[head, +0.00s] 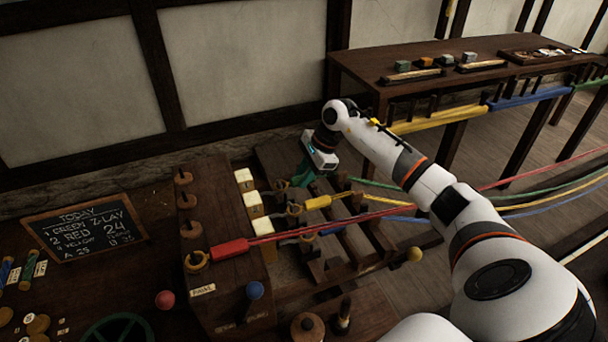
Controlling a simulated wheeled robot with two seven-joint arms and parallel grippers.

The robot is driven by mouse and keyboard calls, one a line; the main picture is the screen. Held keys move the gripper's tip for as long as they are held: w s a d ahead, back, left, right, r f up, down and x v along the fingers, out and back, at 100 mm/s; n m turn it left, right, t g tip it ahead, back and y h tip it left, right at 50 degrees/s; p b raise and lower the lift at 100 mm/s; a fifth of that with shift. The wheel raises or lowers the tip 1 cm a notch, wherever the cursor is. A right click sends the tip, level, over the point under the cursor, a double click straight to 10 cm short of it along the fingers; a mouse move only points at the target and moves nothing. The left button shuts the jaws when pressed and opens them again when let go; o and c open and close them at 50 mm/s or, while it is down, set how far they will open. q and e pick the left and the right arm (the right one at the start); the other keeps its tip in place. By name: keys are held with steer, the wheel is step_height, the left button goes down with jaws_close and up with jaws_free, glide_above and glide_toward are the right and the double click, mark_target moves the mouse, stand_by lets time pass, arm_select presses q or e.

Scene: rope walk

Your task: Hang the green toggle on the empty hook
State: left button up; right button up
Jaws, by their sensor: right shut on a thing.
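The green toggle (300,178) is in the jaws of my right gripper (306,172), at the far end of the wooden frame. A green rope runs from that area to the right. The gripper hides part of the toggle. The yellow toggle (318,202) is by a hook (294,212), and the blue toggle (331,231) is lower, by another hook (307,242). I cannot clearly make out which hook is empty. My left gripper is out of view.
The dark wooden block (222,195) bears several round knobs and pale cubes. A chalkboard (85,226) lies to the left. A dark table (440,62) with blocks stands behind.

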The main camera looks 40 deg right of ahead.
steer(key=shift+f, duration=0.1)
stand_by(0.3)
steer(key=o, duration=0.9)
steer(key=shift+r+p, duration=1.95)
steer(key=shift+r, duration=2.05)
